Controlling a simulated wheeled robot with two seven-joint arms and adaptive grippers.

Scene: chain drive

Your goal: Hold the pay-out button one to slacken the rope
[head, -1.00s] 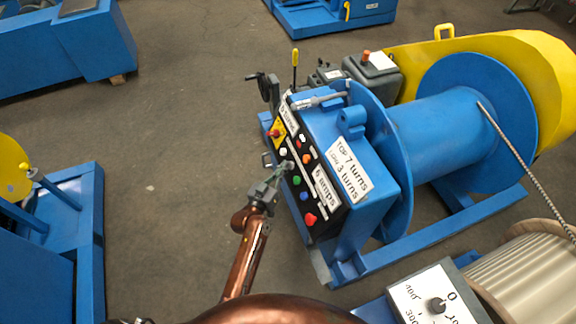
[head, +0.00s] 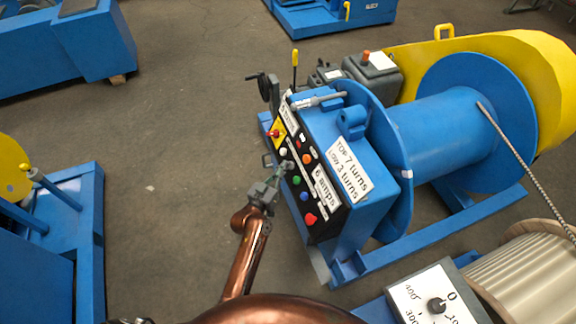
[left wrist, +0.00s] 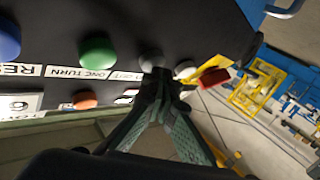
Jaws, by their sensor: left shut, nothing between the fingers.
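The black button panel (head: 305,180) is on the near face of the blue winch housing and carries several coloured buttons. My left gripper (head: 286,166) is shut and empty, with its tips at the panel. In the left wrist view, the fingertips (left wrist: 160,74) are at a grey button (left wrist: 150,60) beside a partly hidden label that seems to end in "OUT". They look to be touching its edge; I cannot tell how far it is pressed. A green button (left wrist: 97,51) is left of it. The rope (head: 508,145) runs straight from the blue drum (head: 440,125) toward the lower right. My right gripper is not in view.
A white button (left wrist: 186,69) and a red one (left wrist: 213,77) are close right of my fingertips. An orange button (left wrist: 85,99) is below left. A dial box (head: 437,295) and a ribbed pale drum (head: 525,275) stand at the lower right. Floor left of the winch is clear.

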